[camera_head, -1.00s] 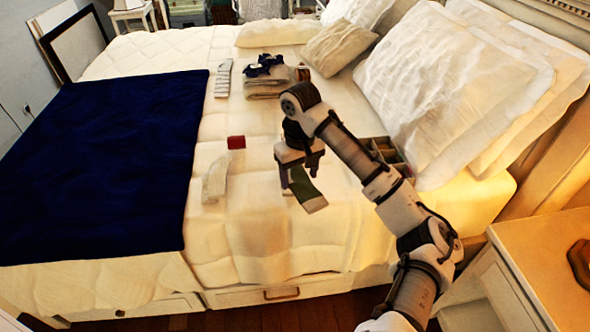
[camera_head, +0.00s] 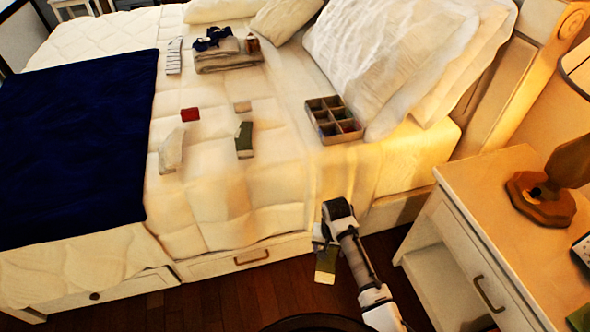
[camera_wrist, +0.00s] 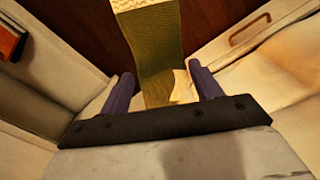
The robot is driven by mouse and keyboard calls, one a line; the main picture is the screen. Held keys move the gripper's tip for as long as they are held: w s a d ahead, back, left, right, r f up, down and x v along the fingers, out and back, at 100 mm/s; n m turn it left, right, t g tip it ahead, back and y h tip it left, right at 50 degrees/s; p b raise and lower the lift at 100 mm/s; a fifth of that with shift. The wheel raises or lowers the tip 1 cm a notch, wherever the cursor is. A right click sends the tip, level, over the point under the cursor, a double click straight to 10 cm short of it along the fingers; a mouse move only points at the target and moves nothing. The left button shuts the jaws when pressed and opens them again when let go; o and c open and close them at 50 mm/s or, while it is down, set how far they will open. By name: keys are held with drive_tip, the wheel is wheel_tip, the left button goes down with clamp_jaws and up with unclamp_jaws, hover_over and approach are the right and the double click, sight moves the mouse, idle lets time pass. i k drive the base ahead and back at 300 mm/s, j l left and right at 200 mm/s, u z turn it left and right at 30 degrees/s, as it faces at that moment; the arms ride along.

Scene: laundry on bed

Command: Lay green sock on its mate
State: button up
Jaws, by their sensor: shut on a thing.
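My gripper (camera_head: 325,243) is shut on a green sock (camera_head: 325,267) with a pale end. The sock hangs down beside the bed, above the wooden floor. In the wrist view the held sock (camera_wrist: 157,50) extends away from between the dark fingers of my gripper (camera_wrist: 160,82). Another green sock (camera_head: 244,140), its mate by colour, lies on the bed's white quilt, well to the upper left of my gripper. Nothing covers it in the head view.
A white sock (camera_head: 172,150), a red box (camera_head: 190,114) and a small beige item (camera_head: 243,107) lie near the mate. A divided organizer (camera_head: 312,104) sits by the pillows. A nightstand (camera_head: 470,185) with a lamp stands right of my arm.

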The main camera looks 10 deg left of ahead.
sight(245, 135)
drive_tip(key=k+j, duration=0.1)
drive_tip(key=j, duration=0.9)
drive_tip(key=k+j, duration=0.15)
drive_tip(key=j, duration=0.35)
drive_tip(key=i+j, duration=0.1)
drive_tip(key=j, duration=0.3)
drive_tip(key=z, duration=0.05)
